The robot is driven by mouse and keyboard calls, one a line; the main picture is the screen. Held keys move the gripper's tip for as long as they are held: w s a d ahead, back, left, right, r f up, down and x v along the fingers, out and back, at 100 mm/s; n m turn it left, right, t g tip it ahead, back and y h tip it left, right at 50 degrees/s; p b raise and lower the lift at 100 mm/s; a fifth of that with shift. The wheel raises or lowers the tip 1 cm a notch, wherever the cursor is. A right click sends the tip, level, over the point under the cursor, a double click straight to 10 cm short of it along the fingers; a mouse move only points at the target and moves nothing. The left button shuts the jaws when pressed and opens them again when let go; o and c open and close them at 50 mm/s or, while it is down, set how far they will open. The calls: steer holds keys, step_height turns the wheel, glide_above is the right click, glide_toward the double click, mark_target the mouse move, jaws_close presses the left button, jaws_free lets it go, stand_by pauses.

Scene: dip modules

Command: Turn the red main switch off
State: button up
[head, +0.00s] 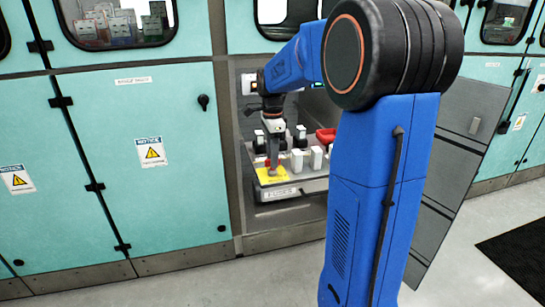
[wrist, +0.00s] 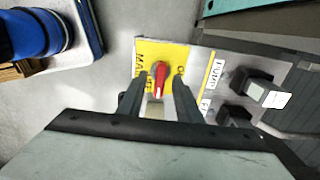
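The red main switch (wrist: 158,80) shows in the wrist view as a rotary knob on a yellow plate (wrist: 180,55) lettered "MAIN". Its narrow handle carries a white mark and lies roughly up-down in the picture. My gripper (wrist: 159,77) is open, with one finger on each side of the handle. I cannot tell whether either finger touches it. Some of the plate's lettering is hidden by the fingers.
Black-and-grey switches, one labelled "PUMP" (wrist: 260,92), stand right of the plate. In the head view several white and black modules (head: 300,150) and a red object (head: 325,136) share the panel inside the cabinet opening. An open grey door (head: 465,130) stands at right.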

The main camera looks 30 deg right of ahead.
step_height(320, 180, up, 17)
steer(key=shift+r, duration=0.2)
stand_by(0.7)
stand_by(0.4)
